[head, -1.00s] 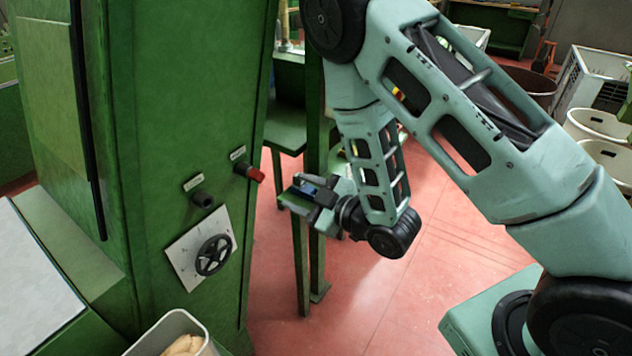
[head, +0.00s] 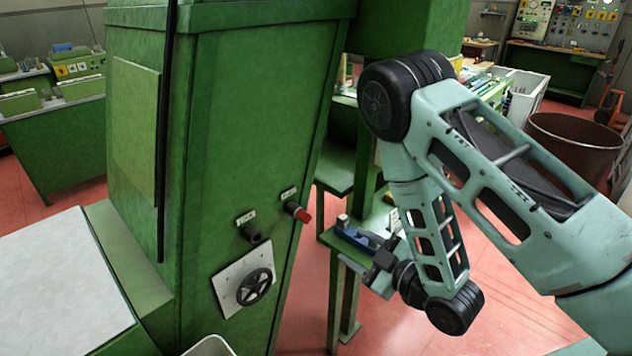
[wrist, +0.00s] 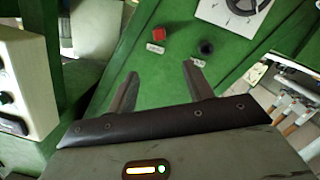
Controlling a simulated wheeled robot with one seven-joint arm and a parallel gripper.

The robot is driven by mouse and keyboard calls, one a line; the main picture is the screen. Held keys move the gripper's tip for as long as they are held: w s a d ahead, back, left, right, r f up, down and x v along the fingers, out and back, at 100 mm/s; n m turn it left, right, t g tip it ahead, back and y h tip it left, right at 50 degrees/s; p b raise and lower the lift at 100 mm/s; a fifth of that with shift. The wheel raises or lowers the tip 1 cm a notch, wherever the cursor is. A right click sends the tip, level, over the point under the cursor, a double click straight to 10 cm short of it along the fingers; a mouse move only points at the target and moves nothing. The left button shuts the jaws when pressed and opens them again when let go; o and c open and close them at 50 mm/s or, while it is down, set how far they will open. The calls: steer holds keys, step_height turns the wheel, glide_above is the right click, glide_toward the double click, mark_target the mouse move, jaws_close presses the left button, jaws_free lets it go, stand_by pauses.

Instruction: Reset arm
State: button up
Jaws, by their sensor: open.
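My gripper (wrist: 165,92) is open, with its two fingers apart and nothing between them in the wrist view. In the head view my gripper (head: 352,248) is at the end of my folded arm, to the right of the green machine (head: 240,150). The machine's front panel carries a red knob (head: 301,214), a black knob (head: 252,235) and a black handwheel on a white dial plate (head: 229,291). In the wrist view the red knob (wrist: 158,33) and black knob (wrist: 206,47) lie beyond the fingertips. The gripper appears apart from the panel.
A green bench with a pale top (head: 55,285) stands at the lower left. The rim of a light bin (head: 212,347) shows at the bottom edge. A brown drum (head: 575,145) stands at the back right. Red floor (head: 500,325) is open below my arm.

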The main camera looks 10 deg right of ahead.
steer(key=s+a+r+m+g+h+b, duration=0.2)
steer(key=s+a+r+m+g+h, duration=0.1)
steer(key=a+g, duration=0.45)
steer(key=s+d+r+g+h, duration=0.1)
steer(key=s+r+g+h, duration=0.1)
steer(key=s, duration=0.7)
steer(key=s+d+r+m+g+h, duration=0.1)
steer(key=s+r+g, duration=0.4)
steer(key=s, duration=0.5)
steer(key=shift+s+r+h+b, duration=0.25)
steer(key=shift+r+h+b, duration=0.05)
steer(key=shift+r+h, duration=0.6)
steer(key=shift+d, duration=0.1)
